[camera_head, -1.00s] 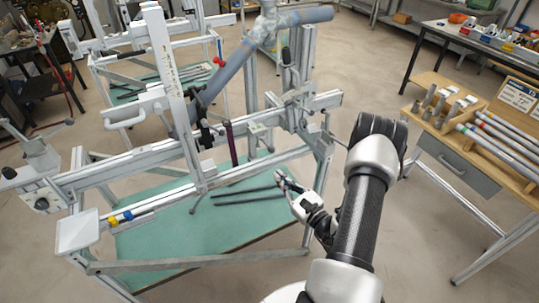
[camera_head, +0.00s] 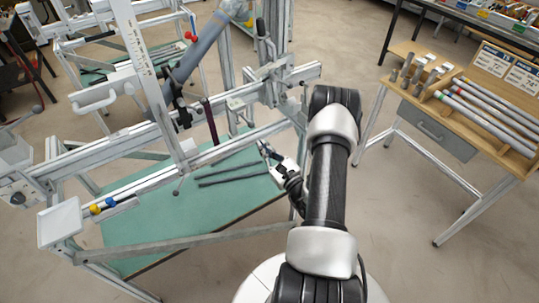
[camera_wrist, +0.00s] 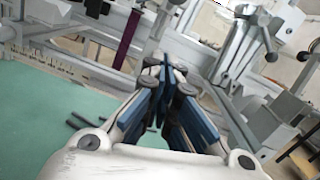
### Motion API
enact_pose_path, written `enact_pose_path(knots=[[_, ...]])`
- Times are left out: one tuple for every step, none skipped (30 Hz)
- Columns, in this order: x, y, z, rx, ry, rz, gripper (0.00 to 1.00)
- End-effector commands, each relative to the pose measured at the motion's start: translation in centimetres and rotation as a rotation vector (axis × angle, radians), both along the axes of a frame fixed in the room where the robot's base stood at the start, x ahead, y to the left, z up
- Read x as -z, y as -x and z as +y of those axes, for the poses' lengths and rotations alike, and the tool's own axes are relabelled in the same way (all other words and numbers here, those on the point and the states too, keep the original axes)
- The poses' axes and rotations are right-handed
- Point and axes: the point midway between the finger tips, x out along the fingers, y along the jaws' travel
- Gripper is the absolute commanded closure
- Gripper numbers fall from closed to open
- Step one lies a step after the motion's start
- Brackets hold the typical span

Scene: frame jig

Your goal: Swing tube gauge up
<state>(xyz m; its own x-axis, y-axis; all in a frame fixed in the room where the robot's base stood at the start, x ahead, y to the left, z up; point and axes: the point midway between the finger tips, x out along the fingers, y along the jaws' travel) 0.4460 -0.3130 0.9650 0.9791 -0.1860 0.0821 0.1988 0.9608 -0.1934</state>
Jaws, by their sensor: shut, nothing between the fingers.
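The frame jig is a silver aluminium structure with a long beam (camera_head: 105,143) above a green lower panel (camera_head: 190,215). A dark maroon bar (camera_head: 210,122) hangs down from the jig's middle and also shows in the wrist view (camera_wrist: 128,38). A grey tube (camera_head: 200,48) slopes up beside the upright post. I cannot tell for sure which part is the tube gauge. My gripper (camera_head: 266,150) is low by the jig's right end, over the green panel. In the wrist view its fingers (camera_wrist: 164,75) are together and empty, with jig clamps beyond them.
Two dark rods (camera_head: 232,176) lie on the green panel. A wooden bench (camera_head: 425,95) with tubes and metal blocks stands at the right. Clear floor lies between it and the jig. A black-handled clamp (camera_wrist: 265,35) rises at the wrist view's upper right.

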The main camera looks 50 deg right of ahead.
Motion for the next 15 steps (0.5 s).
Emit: enact_pose_path(knots=[[-0.1, -1.3, -0.1, -0.005, 0.004, -0.001, 1.0], [-0.2, -1.9, -0.2, -0.004, 0.005, -0.002, 1.0], [-0.2, -2.7, -0.4, -0.003, 0.004, -0.003, 1.0], [-0.2, -3.4, -0.5, -0.004, 0.004, -0.002, 1.0], [-0.3, -3.9, -0.6, -0.004, 0.003, -0.002, 1.0], [-0.4, -4.6, -0.8, -0.004, 0.003, -0.003, 1.0], [-1.2, -4.6, -0.7, -0.001, 0.003, -0.002, 1.0], [-1.7, -4.6, -0.6, -0.001, 0.001, -0.002, 1.0], [-2.3, -4.7, -0.5, 0.0, 0.001, -0.001, 1.0], [-2.7, -4.7, -0.5, 0.001, 0.0, -0.001, 1.0], [-3.0, -4.8, -0.5, 0.001, 0.001, -0.001, 1.0], [-3.4, -4.8, -0.4, 0.001, 0.0, -0.001, 1.0], [-3.6, -4.9, -0.3, 0.001, -0.001, 0.0, 1.0], [-3.8, -4.9, -0.3, 0.001, -0.001, 0.0, 1.0], [-4.0, -5.0, -0.3, 0.001, -0.001, 0.0, 1.0]])
